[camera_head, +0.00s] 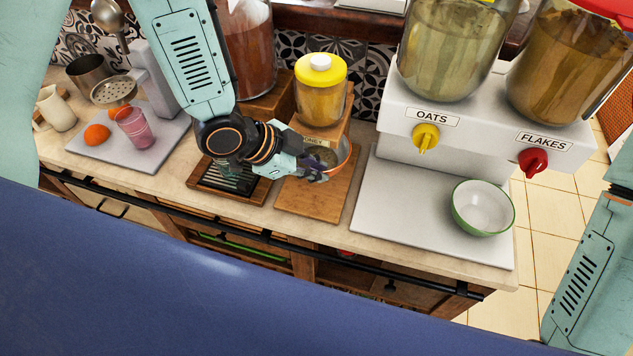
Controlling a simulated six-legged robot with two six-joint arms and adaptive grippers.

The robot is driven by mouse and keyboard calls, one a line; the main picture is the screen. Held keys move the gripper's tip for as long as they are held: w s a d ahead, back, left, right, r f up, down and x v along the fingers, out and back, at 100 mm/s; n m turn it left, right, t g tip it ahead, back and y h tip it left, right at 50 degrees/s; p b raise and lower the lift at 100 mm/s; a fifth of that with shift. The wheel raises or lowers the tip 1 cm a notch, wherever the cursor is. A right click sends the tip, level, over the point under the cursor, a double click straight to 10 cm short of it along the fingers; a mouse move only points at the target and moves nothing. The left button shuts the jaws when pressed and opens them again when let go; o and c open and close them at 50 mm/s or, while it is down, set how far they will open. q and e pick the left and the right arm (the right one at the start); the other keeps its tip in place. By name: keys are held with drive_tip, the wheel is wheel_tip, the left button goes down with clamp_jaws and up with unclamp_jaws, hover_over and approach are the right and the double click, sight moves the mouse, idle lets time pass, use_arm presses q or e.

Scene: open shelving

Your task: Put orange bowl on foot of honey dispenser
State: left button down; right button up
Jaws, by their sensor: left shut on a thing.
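The honey dispenser is a jar with a yellow lid (320,92) on a wooden stand, its label partly hidden. Its flat wooden foot (312,201) reaches forward on the counter. The orange bowl (346,156) is over the back part of the foot, in front of the stand's upright, and shows an orange outside and a greyish inside. My left gripper (318,172) is shut on the bowl's near left side and covers part of it. I cannot tell whether the bowl touches the foot. My right arm shows at the right edge, but its gripper is out of view.
A white oats and flakes dispenser stands to the right, with a green-rimmed bowl (483,208) on its white base (400,215). A dark drip tray (228,184) lies left of the foot. A pink glass (136,128) and oranges (97,134) are farther left.

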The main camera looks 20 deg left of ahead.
sight(318, 156)
use_arm(q)
drive_tip(key=f, duration=0.3)
drive_tip(key=shift+w+a, duration=0.25)
drive_tip(key=shift+a, duration=0.15)
drive_tip(key=f, duration=0.1)
drive_tip(key=d+f, duration=0.1)
drive_tip(key=shift+f, duration=0.75)
drive_tip(key=shift+w+a+f, duration=0.25)
drive_tip(key=shift+a+f, duration=0.05)
drive_tip(key=shift+a, duration=0.15)
drive_tip(key=shift+s+d+f, duration=0.1)
drive_tip(key=shift+d, duration=0.15)
drive_tip(key=c, duration=1.7)
unclamp_jaws()
drive_tip(key=shift+d, duration=0.1)
drive_tip(key=o, duration=0.3)
drive_tip(key=shift+a, duration=0.25)
